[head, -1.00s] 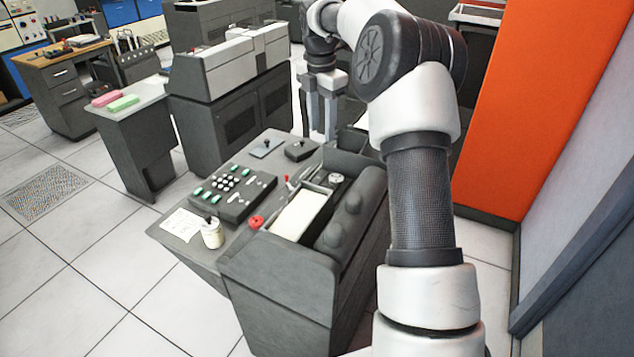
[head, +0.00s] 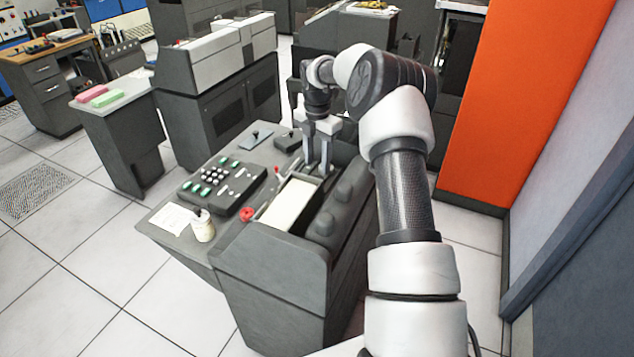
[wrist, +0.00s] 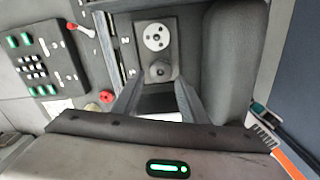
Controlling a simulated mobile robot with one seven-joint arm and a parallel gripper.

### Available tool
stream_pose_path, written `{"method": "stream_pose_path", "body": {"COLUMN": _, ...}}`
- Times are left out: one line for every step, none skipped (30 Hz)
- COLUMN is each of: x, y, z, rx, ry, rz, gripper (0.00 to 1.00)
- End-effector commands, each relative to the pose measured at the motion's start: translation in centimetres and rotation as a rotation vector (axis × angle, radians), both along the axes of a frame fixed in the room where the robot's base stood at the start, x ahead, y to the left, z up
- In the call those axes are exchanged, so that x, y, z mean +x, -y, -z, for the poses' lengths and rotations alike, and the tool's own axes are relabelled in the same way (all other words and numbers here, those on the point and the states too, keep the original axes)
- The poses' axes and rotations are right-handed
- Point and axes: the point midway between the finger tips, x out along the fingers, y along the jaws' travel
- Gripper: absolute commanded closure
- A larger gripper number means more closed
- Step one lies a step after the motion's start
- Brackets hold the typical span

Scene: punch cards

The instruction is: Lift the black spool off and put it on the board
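My gripper (head: 317,170) is over the far end of the card machine's open trough in the head view, fingers pointing down. In the wrist view my gripper (wrist: 158,83) is open, with a gap between the fingers. A dark grey round knob-like piece, probably the black spool (wrist: 160,71), stands on a dark plate just beyond the fingertips, roughly centred between them and seemingly not gripped. Beside it on the plate is a pale disc with dark holes (wrist: 156,37). In the head view the fingers hide this spot. I cannot tell surely which part is the board.
A button panel (head: 222,184) lies left of the trough, with a small jar (head: 202,226) and a paper sheet (head: 172,219) in front. A red knob (head: 246,214) and a pale card stack (head: 285,204) are close by. A dark rounded housing (head: 342,205) borders the trough's right side.

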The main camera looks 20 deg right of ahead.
Motion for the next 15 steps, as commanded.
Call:
{"method": "stream_pose_path", "body": {"x": -0.1, "y": 0.0, "z": 0.3, "rx": 0.0, "ry": -0.001, "rz": 0.0, "gripper": 0.61}}
{"method": "stream_pose_path", "body": {"x": -0.1, "y": 0.0, "z": 0.6, "rx": 0.0, "ry": -0.002, "rz": 0.0, "gripper": 0.61}}
{"method": "stream_pose_path", "body": {"x": -0.2, "y": -0.1, "z": 1.1, "rx": 0.001, "ry": -0.003, "rz": 0.0, "gripper": 0.61}}
{"method": "stream_pose_path", "body": {"x": -0.3, "y": -0.1, "z": 1.6, "rx": 0.001, "ry": -0.005, "rz": 0.0, "gripper": 0.61}}
{"method": "stream_pose_path", "body": {"x": -0.3, "y": -0.2, "z": 2.1, "rx": 0.001, "ry": -0.005, "rz": 0.0, "gripper": 0.61}}
{"method": "stream_pose_path", "body": {"x": -0.4, "y": -0.2, "z": 2.7, "rx": 0.0, "ry": -0.004, "rz": 0.001, "gripper": 0.61}}
{"method": "stream_pose_path", "body": {"x": -0.5, "y": -0.3, "z": 3.1, "rx": 0.001, "ry": -0.004, "rz": 0.0, "gripper": 0.61}}
{"method": "stream_pose_path", "body": {"x": -0.5, "y": -0.3, "z": 3.6, "rx": 0.0, "ry": -0.004, "rz": 0.001, "gripper": 0.61}}
{"method": "stream_pose_path", "body": {"x": -0.4, "y": -0.3, "z": 4.2, "rx": 0.001, "ry": -0.003, "rz": 0.001, "gripper": 0.61}}
{"method": "stream_pose_path", "body": {"x": -0.4, "y": -0.3, "z": 4.5, "rx": 0.001, "ry": -0.003, "rz": 0.001, "gripper": 0.61}}
{"method": "stream_pose_path", "body": {"x": -0.4, "y": -0.3, "z": 4.8, "rx": 0.001, "ry": -0.003, "rz": 0.001, "gripper": 0.61}}
{"method": "stream_pose_path", "body": {"x": -0.4, "y": -0.3, "z": 5.0, "rx": 0.0, "ry": -0.001, "rz": 0.001, "gripper": 0.61}}
{"method": "stream_pose_path", "body": {"x": -0.4, "y": -0.3, "z": 5.1, "rx": 0.0, "ry": -0.001, "rz": 0.001, "gripper": 0.61}}
{"method": "stream_pose_path", "body": {"x": -0.4, "y": -0.3, "z": 5.2, "rx": 0.0, "ry": 0.0, "rz": 0.001, "gripper": 0.61}}
{"method": "stream_pose_path", "body": {"x": -0.3, "y": -0.3, "z": 5.3, "rx": 0.0, "ry": 0.0, "rz": 0.001, "gripper": 0.61}}
